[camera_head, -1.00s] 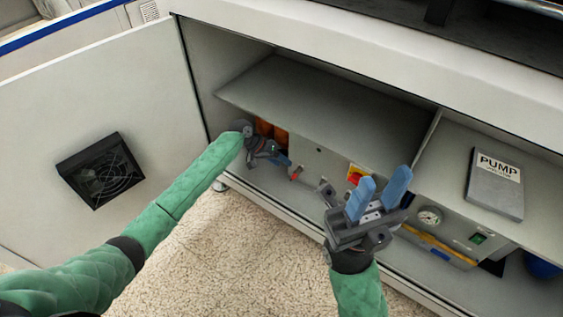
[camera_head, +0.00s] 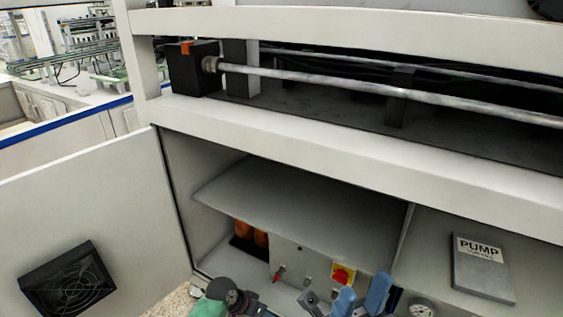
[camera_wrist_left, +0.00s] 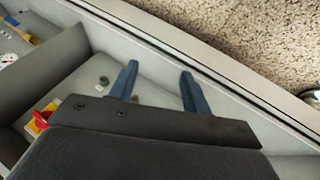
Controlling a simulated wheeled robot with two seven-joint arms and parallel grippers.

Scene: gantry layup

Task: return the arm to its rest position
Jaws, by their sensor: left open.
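My left arm's green sleeve and dark wrist (camera_head: 236,296) show at the bottom edge of the head view, in front of the open cabinet. My left gripper (camera_wrist_left: 160,82) shows in the left wrist view with its two blue fingers apart and nothing between them. The rest of the right arm is out of view.
The cabinet door (camera_head: 95,225), with a black fan (camera_head: 62,285), stands open at left. A metal rail (camera_head: 390,92) runs above.

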